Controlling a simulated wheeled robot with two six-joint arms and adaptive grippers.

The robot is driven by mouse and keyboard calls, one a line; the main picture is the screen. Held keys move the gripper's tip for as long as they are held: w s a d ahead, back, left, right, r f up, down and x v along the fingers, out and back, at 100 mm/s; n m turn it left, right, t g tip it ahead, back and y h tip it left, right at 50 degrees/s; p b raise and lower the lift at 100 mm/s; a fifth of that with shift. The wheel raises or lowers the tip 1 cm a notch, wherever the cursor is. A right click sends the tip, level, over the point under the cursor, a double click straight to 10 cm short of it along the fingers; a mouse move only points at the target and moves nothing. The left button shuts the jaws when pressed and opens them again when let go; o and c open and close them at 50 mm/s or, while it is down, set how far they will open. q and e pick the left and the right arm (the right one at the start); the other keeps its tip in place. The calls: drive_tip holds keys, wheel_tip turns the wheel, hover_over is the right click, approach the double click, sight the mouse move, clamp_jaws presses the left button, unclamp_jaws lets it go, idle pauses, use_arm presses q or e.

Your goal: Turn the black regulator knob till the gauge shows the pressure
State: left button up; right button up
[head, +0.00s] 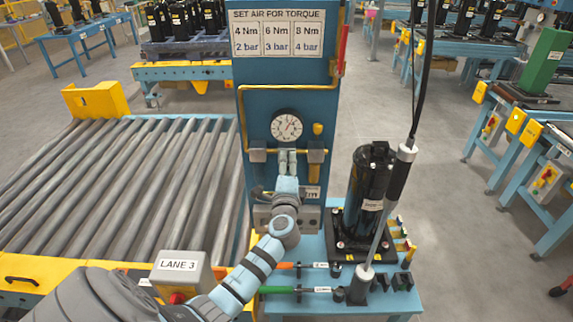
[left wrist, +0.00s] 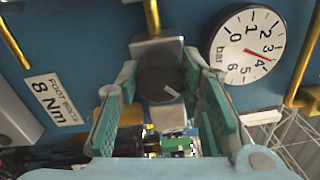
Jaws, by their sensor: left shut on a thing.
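My left gripper (head: 287,158) reaches up to the blue panel just below the gauge. In the left wrist view its fingers (left wrist: 160,84) are shut on the black regulator knob (left wrist: 158,82), one on each side. The knob's white mark points to the lower right. My gripper hides the knob in the head view. The round white gauge (head: 287,126) also shows in the left wrist view (left wrist: 248,46); its red needle stands between 3 and 4 bar. A label (left wrist: 55,100) reads 8 Nm. The sign (head: 276,33) pairs 8 Nm with 4 bar. My right gripper is out of view.
Yellow pipes (head: 266,150) run around the gauge. A roller conveyor (head: 110,190) lies to the left, with a LANE 3 box (head: 180,272) in front.

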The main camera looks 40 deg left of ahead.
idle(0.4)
use_arm(q)
drive_tip(key=o, duration=1.2)
drive_tip(key=shift+c, duration=0.2)
drive_tip(key=v, duration=1.2)
